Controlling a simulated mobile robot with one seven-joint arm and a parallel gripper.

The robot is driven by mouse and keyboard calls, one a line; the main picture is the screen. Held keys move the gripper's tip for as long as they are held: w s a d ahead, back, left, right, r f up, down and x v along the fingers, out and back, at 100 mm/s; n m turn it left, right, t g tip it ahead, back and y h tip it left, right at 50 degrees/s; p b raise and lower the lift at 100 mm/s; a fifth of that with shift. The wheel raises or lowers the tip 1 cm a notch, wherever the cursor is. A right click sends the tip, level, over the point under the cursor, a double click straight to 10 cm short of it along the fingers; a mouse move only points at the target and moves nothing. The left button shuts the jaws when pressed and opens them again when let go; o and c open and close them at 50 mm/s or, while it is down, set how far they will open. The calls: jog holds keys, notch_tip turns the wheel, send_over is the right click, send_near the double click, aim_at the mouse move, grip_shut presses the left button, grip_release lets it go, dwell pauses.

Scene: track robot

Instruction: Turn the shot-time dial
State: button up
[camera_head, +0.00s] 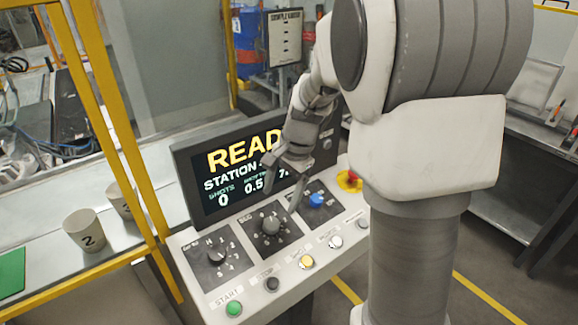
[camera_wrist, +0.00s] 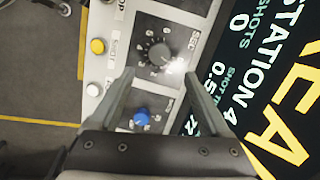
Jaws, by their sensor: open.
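A slanted control panel (camera_head: 243,291) has three dials in a row. The middle dial (camera_head: 270,226), marked SEC, has a grey knob on a dark square plate; it also shows in the wrist view (camera_wrist: 160,54). My gripper (camera_head: 279,192) is open above the panel, close to the middle dial. In the wrist view its two fingertips (camera_wrist: 159,74) lie apart with the grey knob just beyond the gap; contact cannot be told. The screen (camera_head: 222,198) reads READY, STATION, shots 0 and 0.5, partly hidden by my gripper.
A dark-knobbed dial (camera_head: 216,256) lies left and a blue knob (camera_head: 316,200) right, the latter between my fingers in the wrist view. A red emergency button (camera_head: 351,177) is at the right. Several push buttons line the front, including green (camera_head: 234,308) and yellow (camera_head: 306,262).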

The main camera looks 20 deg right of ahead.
jog(key=v, duration=0.8)
jog(key=shift+r, duration=0.35)
jog(key=shift+s+d, duration=0.15)
jog(key=s+a+r+n+t+h, duration=0.1)
jog(key=s+a+n+t, duration=0.1)
jog(key=s+n, duration=0.4)
jog(key=s+a+r+n+t+h, duration=0.1)
jog(key=s+n, duration=0.5)
jog(key=s, duration=0.7)
jog(key=shift+a+r+t, duration=0.4)
jog(key=shift+r+t, duration=0.1)
jog(key=shift+t, duration=0.2)
